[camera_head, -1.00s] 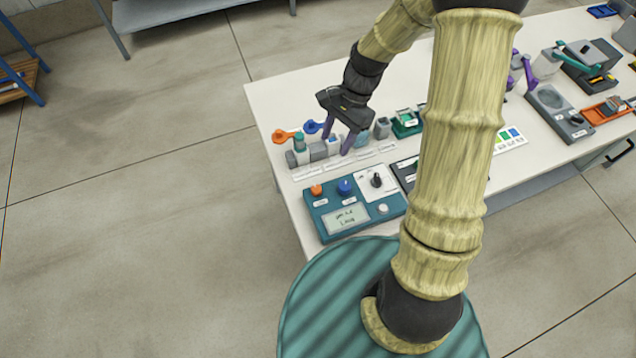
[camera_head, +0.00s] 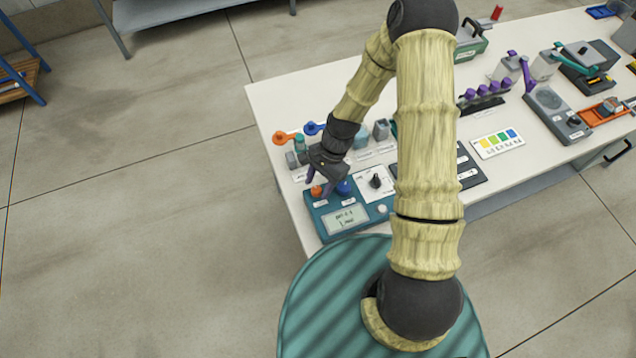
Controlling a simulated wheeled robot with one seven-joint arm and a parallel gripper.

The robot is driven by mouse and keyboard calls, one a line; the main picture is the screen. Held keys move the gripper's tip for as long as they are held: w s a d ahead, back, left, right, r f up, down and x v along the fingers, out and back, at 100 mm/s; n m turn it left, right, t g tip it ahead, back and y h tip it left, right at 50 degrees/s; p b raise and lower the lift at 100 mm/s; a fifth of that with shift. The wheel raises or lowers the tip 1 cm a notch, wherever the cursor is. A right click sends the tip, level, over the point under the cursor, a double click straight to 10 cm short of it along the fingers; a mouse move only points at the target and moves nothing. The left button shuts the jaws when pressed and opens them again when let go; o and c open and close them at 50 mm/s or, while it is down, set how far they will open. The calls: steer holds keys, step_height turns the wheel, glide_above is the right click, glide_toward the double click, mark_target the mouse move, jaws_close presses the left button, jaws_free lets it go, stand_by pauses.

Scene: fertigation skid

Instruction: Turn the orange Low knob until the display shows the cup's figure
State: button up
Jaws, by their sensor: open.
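The orange knob (camera_head: 316,191) is at the left of the teal control box (camera_head: 320,222), partly covered by my gripper. The blue knob (camera_head: 343,188) is to its right. My gripper (camera_head: 318,184) is open, its fingers pointing down around or just above the orange knob; I cannot tell whether they touch it. The display (camera_head: 346,218) on the box shows small dark text, too small to read surely. A blue-grey cup-like vessel (camera_head: 361,141) stands behind the box; I cannot make out a figure on it.
A dark tray (camera_head: 468,172) and a colour chart (camera_head: 497,143) lie to the right.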

steer(key=shift+s+a+f, duration=0.1)
steer(key=shift+f, duration=0.25)
steer(key=c, duration=1)
